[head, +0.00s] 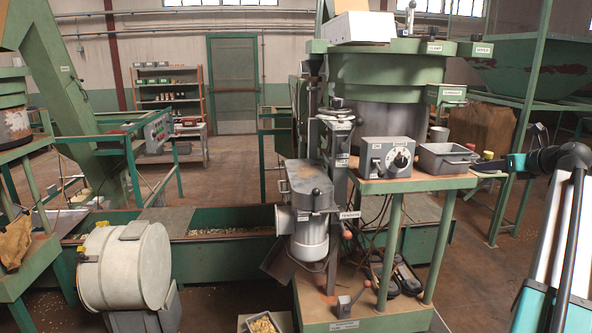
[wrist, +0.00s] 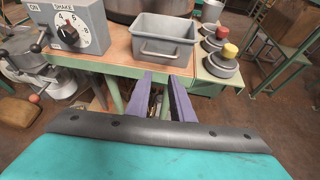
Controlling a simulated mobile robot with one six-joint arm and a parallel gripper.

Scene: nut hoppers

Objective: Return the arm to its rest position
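My gripper (wrist: 161,76) shows its two purple fingers apart in the wrist view, with nothing between them. It points at the front edge of a wooden-topped table, just below a grey metal bin (wrist: 163,44). In the head view my arm comes in from the right, and my gripper (head: 478,170) is at the right end of that table. The grey bin (head: 446,160) stands on the table to its left there. The fingers are small and dark in the head view.
A control box (head: 387,157) with a SHAKE dial stands left of the bin. A large green hopper (head: 387,75) rises behind. A white drum (head: 124,266) stands lower left.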

